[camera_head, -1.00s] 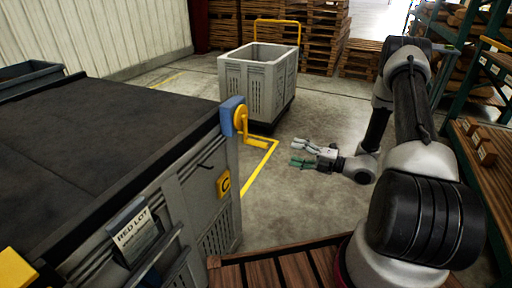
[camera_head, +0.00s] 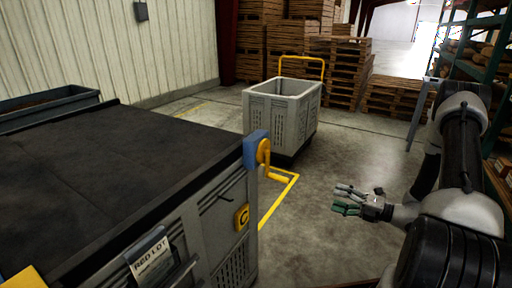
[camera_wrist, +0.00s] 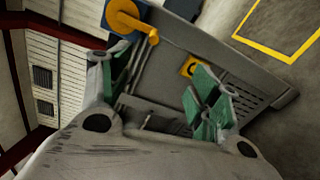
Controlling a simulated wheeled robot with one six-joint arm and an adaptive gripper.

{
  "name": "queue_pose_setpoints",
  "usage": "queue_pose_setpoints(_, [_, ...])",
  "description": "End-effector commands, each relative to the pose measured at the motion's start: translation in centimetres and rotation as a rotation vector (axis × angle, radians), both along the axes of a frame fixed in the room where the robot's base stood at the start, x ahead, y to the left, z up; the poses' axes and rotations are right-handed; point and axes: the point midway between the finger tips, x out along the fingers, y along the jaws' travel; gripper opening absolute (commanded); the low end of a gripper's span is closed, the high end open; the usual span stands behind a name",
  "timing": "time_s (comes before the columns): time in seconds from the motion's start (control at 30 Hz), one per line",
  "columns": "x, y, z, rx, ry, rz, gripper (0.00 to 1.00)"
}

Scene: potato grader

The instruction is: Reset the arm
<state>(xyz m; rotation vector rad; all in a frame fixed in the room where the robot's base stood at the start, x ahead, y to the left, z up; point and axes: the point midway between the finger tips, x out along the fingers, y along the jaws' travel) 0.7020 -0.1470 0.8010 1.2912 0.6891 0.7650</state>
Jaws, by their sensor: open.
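My gripper (camera_head: 347,201) is open and empty in the head view, held over the concrete floor to the right of the grey machine. Its green-padded fingers point left toward the machine. In the wrist view the gripper (camera_wrist: 160,95) shows its two fingers spread apart with nothing between them. My arm bends down along the right side of the head view.
The grey machine (camera_head: 215,215) has a black top, a yellow crank (camera_head: 270,165) on a blue mount and a "RED LOT" tag (camera_head: 150,258). A grey bin (camera_head: 272,120) on a cart stands behind. Pallets (camera_head: 340,75) and racks are farther back. Floor between is clear.

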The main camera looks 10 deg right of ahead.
Motion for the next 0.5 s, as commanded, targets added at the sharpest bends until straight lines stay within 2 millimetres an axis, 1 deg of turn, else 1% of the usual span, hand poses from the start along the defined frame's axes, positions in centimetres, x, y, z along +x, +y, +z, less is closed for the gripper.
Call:
queue_pose_setpoints(0.07, [-1.4, 0.5, -0.9, -0.093, -0.072, 0.056, 0.62])
queue_pose_setpoints(0.17, [-5.3, 1.8, -2.2, -0.216, -0.179, 0.187, 0.62])
queue_pose_setpoints(0.2, [-6.9, 2.2, -2.2, -0.268, -0.234, 0.249, 0.62])
queue_pose_setpoints(0.27, [-9.1, 2.3, -1.6, -0.352, -0.337, 0.350, 0.62])
queue_pose_setpoints(0.3, [-10.4, 2.3, -0.9, -0.409, -0.415, 0.428, 0.62])
queue_pose_setpoints(0.4, [-13.1, 2.2, 0.8, -0.523, -0.591, 0.600, 0.62])
queue_pose_setpoints(0.5, [-15.3, 1.7, 2.8, -0.620, -0.771, 0.773, 0.62])
